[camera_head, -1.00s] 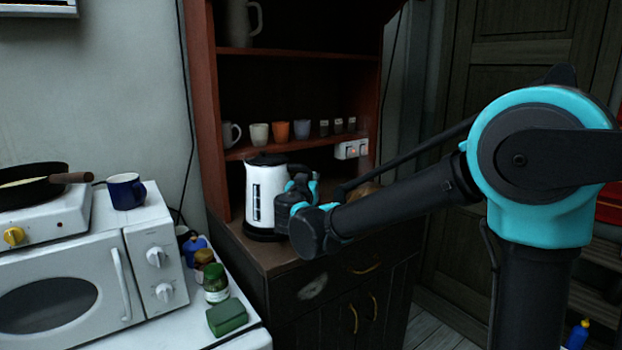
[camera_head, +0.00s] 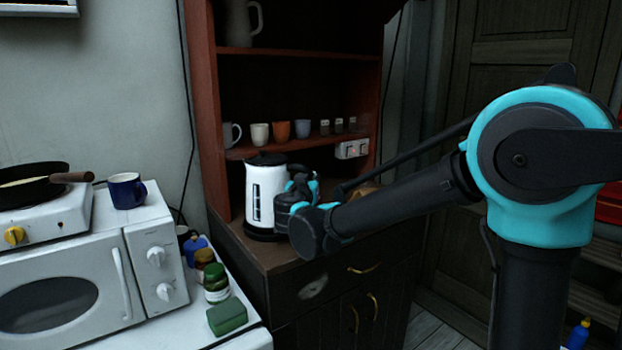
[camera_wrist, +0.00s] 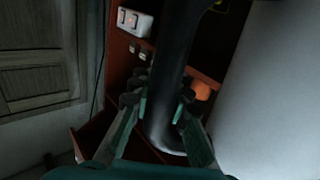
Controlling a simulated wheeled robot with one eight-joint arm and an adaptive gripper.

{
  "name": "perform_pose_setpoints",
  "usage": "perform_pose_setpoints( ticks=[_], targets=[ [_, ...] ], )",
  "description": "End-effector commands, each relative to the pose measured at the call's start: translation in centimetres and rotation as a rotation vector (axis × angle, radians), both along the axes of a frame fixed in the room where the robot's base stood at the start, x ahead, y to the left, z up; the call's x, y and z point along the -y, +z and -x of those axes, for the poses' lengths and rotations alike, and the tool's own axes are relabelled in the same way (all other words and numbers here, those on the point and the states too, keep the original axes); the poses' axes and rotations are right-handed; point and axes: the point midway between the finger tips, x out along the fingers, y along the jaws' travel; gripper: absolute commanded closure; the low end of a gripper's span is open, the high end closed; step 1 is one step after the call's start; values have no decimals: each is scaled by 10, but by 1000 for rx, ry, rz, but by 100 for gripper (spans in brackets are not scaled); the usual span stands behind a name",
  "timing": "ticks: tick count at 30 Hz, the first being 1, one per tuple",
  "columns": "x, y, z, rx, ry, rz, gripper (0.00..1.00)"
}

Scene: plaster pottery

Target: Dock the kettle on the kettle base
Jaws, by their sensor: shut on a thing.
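The white kettle (camera_head: 264,195) with a black lid stands upright on the wooden cabinet top in the head view. A dark ring shows under it; I cannot tell whether this is the kettle's own bottom or the kettle base. My gripper (camera_head: 298,188) is at the kettle's right side, at handle height. In the wrist view, the dark kettle handle (camera_wrist: 168,85) runs between the two fingers of my gripper (camera_wrist: 162,106), which are shut on it. The white kettle body (camera_wrist: 275,95) fills the right of that view.
A shelf above the cabinet top holds several cups (camera_head: 281,131) and small jars. A socket strip (camera_head: 351,149) is behind, to the right. A brown object (camera_head: 362,189) lies partly behind my arm. The microwave (camera_head: 80,275) and a green block (camera_head: 227,316) are at left.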

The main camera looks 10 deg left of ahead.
Motion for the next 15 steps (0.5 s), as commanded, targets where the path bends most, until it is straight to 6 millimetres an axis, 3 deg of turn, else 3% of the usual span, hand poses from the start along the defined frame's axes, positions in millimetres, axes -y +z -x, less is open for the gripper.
perform_pose_setpoints(
  ticks=[15],
  targets=[
    [0,-5,0,1,0,-1,100]
  ],
)
